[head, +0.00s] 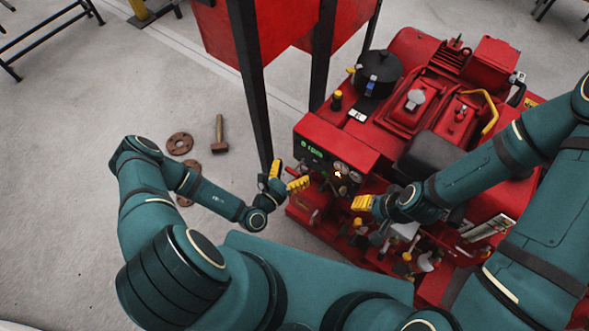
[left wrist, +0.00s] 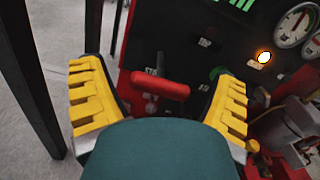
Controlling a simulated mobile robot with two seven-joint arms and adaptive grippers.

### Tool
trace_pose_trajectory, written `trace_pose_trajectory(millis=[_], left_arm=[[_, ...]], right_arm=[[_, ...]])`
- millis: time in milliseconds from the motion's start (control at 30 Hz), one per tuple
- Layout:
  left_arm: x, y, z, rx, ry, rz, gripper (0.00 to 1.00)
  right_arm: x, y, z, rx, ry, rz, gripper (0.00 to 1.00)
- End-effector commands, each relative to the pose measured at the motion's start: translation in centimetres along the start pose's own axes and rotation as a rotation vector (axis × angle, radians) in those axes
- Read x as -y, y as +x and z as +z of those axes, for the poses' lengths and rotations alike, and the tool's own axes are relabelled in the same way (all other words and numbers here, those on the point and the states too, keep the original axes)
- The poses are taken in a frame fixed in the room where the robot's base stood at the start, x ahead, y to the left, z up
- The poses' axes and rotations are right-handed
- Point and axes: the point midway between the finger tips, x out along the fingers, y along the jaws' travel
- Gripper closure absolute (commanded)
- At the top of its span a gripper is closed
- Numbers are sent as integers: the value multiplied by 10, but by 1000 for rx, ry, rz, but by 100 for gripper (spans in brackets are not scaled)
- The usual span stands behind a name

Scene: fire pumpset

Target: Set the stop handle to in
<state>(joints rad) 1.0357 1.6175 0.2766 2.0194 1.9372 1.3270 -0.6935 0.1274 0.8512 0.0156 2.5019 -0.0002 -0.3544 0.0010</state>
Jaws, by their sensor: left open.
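The stop handle, a red T-shaped bar (left wrist: 160,87), shows in the left wrist view on the dark front panel, beside a small label. My left gripper (head: 287,177) is open, its yellow-padded fingers in front of the panel's left end. In the left wrist view the left gripper (left wrist: 160,76) has one finger on each side of the handle, with a gap on both sides. Whether the fingertips reach past the handle is hard to tell. I cannot make out the handle in the head view. My right gripper (head: 363,203) is at the panel's right; its opening is unclear.
The red pumpset (head: 400,120) has gauges (left wrist: 296,25), a lit amber lamp (left wrist: 263,57) and a green display (left wrist: 236,4) on its panel. A black post (head: 250,80) stands just left of the left gripper. A hammer (head: 219,134) and rusty flanges (head: 180,143) lie on the floor.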

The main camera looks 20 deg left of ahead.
Motion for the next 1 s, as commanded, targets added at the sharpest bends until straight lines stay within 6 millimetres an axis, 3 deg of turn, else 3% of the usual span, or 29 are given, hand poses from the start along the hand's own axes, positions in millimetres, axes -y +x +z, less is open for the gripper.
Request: trace_pose_trajectory(millis=[367,600,1000], left_arm=[[0,5,0,0,-1,-1,12],[0,5,0,0,0,-1,91],[1,10,1,0,0,-1,95]], right_arm=[[0,1,0,-1,0,0,47],[0,1,0,-1,0,0,47],[1,-2,0,0,0,0,47]])
